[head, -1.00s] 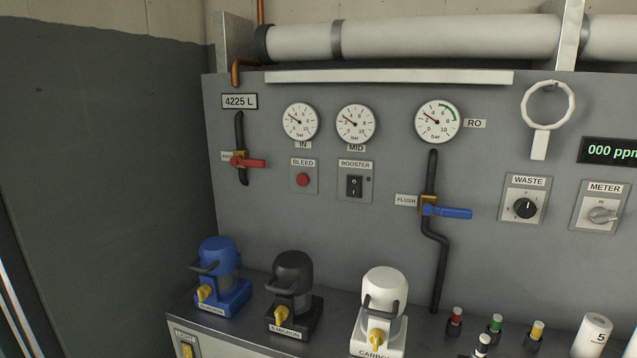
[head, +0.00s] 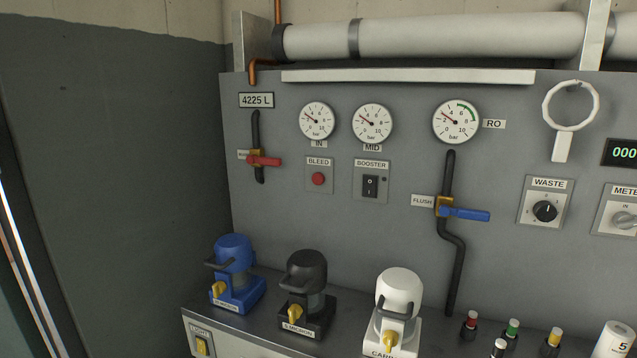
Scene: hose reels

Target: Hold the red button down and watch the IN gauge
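The exact reading is too small to tell. My gripper is not in view.
The MID gauge (head: 372,124) and BOOSTER switch (head: 370,186) are to the right. A red-handled valve (head: 262,160) is to the left. Blue (head: 236,275), black (head: 306,295) and white (head: 397,305) filter housings stand on the counter below. The space before the button looks clear.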

